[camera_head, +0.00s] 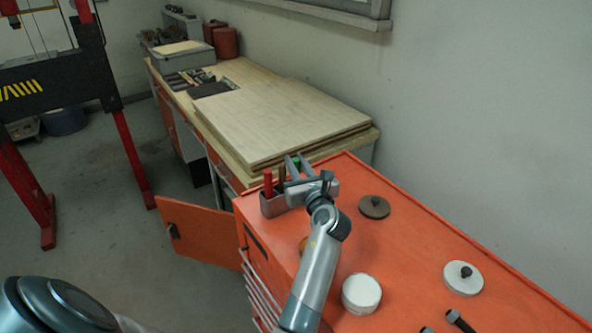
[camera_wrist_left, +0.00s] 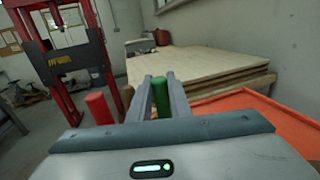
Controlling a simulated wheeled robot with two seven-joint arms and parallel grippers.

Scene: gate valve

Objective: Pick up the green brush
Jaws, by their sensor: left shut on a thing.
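The green brush shows as a green handle (camera_wrist_left: 161,98) between the two fingers of my left gripper (camera_wrist_left: 160,82) in the left wrist view. In the head view only a small green part (camera_head: 297,160) shows beside the fingers. My right gripper is not in view.
A grey holder (camera_head: 272,206) at the orange cabinet's (camera_head: 420,265) corner has a red handle (camera_head: 268,181) upright in it, close to my gripper. A dark disc (camera_head: 374,207), a white round container (camera_head: 361,294) and a white disc (camera_head: 463,278) are on the cabinet. A workbench (camera_head: 275,110) stands behind.

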